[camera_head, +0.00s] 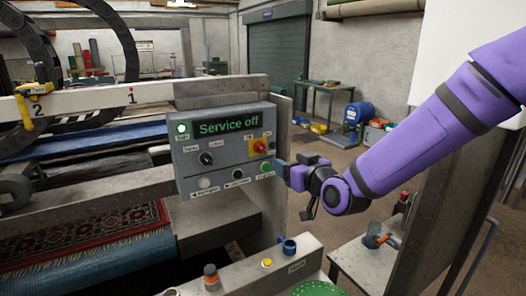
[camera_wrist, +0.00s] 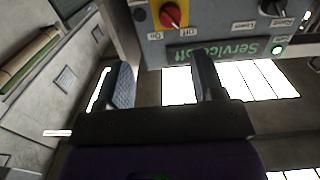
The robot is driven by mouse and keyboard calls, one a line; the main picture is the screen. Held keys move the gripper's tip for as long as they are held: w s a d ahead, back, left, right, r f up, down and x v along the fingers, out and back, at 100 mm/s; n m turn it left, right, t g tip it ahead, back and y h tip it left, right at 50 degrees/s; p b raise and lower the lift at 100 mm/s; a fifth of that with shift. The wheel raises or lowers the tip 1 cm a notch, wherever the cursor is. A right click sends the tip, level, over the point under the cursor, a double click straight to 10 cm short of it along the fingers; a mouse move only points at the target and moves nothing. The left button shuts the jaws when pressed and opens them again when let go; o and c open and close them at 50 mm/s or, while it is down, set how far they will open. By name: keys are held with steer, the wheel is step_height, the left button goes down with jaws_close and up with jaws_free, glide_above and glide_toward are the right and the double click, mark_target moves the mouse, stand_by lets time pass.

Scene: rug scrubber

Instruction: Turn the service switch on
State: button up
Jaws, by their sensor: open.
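A grey control panel (camera_head: 222,150) faces me, with a green-lettered display (camera_head: 228,127) reading "Service off". A red rotary knob on a yellow plate (camera_head: 260,146) sits at the panel's right side; its small labels are hard to read. The knob shows upside down at the top of the wrist view (camera_wrist: 173,15). A black knob (camera_head: 206,158) is to its left on the panel. My gripper (camera_head: 281,170) is just right of the panel, below the red knob. In the wrist view its two fingers (camera_wrist: 160,75) are spread with nothing between them, apart from the knob.
A row of push buttons, including a green one (camera_head: 265,167), runs along the panel's lower part. A patterned rug (camera_head: 85,238) lies in the machine at left.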

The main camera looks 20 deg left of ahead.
mark_target(263, 150)
steer(key=shift+t+y, duration=0.3)
steer(key=x, duration=0.8)
steer(key=s+a+x, duration=0.1)
steer(key=x, duration=0.3)
steer(key=shift+s+d+f, duration=0.1)
steer(key=shift+f, duration=0.2)
steer(key=c, duration=0.9)
